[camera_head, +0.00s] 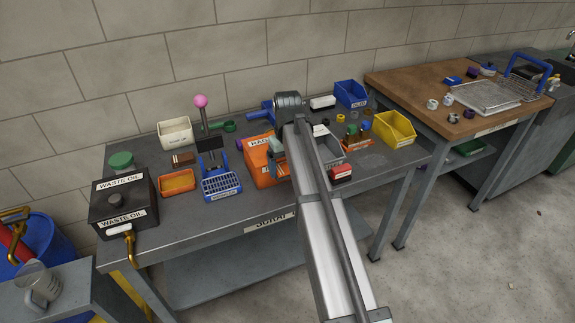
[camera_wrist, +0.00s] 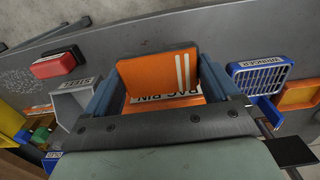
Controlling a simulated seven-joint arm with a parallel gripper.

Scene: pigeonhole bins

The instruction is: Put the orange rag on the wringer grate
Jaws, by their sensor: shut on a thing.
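The orange rag (camera_wrist: 155,72), a folded block with two white stripes, is between the fingers of my gripper (camera_wrist: 160,86) in the wrist view. My gripper is shut on it, over the orange rag bin (camera_head: 257,165), whose label shows just below the rag. I cannot tell whether the rag is clear of the bin. In the head view my arm and gripper (camera_head: 279,153) hide part of the bin. The blue wringer with its slotted grate (camera_head: 221,184) stands left of the bin; the grate is bare. It also shows in the wrist view (camera_wrist: 262,74), right of my gripper.
An orange tray (camera_head: 177,183) and a black waste oil box (camera_head: 124,204) stand left of the wringer. A lever with a pink knob (camera_head: 201,101) rises behind it. A grey bin (camera_head: 329,151), a red block (camera_head: 341,173) and a yellow bin (camera_head: 395,130) are to the right.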

